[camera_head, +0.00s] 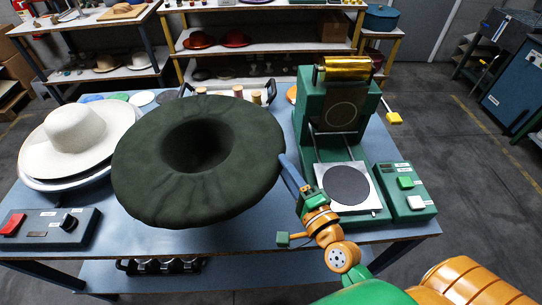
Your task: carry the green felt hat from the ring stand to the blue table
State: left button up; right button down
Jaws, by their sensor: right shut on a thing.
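The green felt hat (225,185) is large and dark, with a wide wavy brim and a dark hollow in its middle. It fills the centre left of the view, above the blue table (270,237). My right gripper (287,168) is shut on the right edge of the brim, its arm coming in from the lower right. The hat hides what is under it, so I cannot tell whether it touches the table. I cannot make out the ring stand. My left gripper is not in view.
A green press (335,110) with a gold roller and a round grey plate stands on the right. Control boxes (405,190) and (45,228) flank the table. A white hat (75,135) sits on the left. Shelves (265,52) with hats stand behind.

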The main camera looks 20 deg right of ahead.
jog(key=w+d+f+b, duration=0.1)
jog(key=w+f+b, duration=0.1)
jog(key=f, duration=0.1)
jog(key=w+d+f+b, duration=0.1)
jog(key=w+f+b, duration=0.1)
jog(key=w+f, duration=0.1)
jog(key=w+d+f+b, duration=0.1)
jog(key=w+f+b, duration=0.1)
jog(key=f, duration=0.2)
jog(key=shift+w+d+f, duration=0.1)
jog(key=shift+w+f, duration=0.05)
jog(key=shift+f, duration=0.15)
jog(key=shift+r, duration=0.1)
jog(key=c, duration=0.5)
grip_release()
